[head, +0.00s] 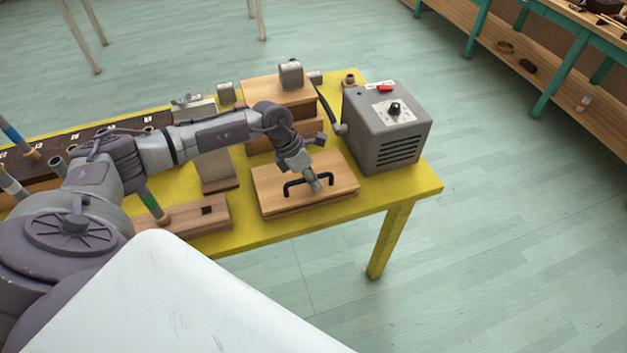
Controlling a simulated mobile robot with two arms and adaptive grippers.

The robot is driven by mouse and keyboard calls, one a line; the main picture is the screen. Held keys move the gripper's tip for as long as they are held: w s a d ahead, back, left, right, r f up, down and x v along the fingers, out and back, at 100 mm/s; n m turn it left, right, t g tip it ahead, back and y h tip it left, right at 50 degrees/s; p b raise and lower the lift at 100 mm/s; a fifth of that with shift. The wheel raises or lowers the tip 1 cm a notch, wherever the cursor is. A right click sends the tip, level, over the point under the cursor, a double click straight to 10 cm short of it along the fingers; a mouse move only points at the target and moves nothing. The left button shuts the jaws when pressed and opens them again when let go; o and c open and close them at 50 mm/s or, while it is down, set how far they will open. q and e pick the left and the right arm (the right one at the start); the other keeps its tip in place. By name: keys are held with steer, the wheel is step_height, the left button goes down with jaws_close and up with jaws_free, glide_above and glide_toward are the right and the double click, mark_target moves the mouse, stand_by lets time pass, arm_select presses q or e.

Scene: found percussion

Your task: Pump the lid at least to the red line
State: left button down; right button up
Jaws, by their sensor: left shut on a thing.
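The lid (335,186) is a flat wooden board with a black bar handle (290,187) on top. It sits near the front edge of the yellow table, low over a wooden base. My left gripper (314,183) reaches down from above and is shut on the handle, around its right half. The fingertips partly cover the handle. I cannot make out a red line in this view. My right gripper is not in view.
A grey box (385,139) with a dark knob and a red switch stands right of the lid. Wooden boxes (270,90) stand behind it. A wooden block (190,217) with a coloured tube lies to the left. The floor right of the table is clear.

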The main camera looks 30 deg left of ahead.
arm_select(q)
steer(key=shift+w+a+r, duration=0.2)
steer(key=shift+r, duration=0.6)
steer(key=shift+w+a+r+p, duration=0.2)
steer(key=shift+w+a+r, duration=0.1)
steer(key=shift+r, duration=0.2)
steer(key=shift+w+a+r+p, duration=0.15)
steer(key=shift+w+a+r, duration=0.15)
steer(key=shift+r, duration=0.2)
steer(key=c, duration=1.5)
jaws_free()
steer(key=o, duration=0.4)
steer(key=shift+s+d+r, duration=0.1)
steer(key=shift+s+r, duration=0.05)
steer(key=shift+s, duration=0.05)
steer(key=v, duration=1.2)
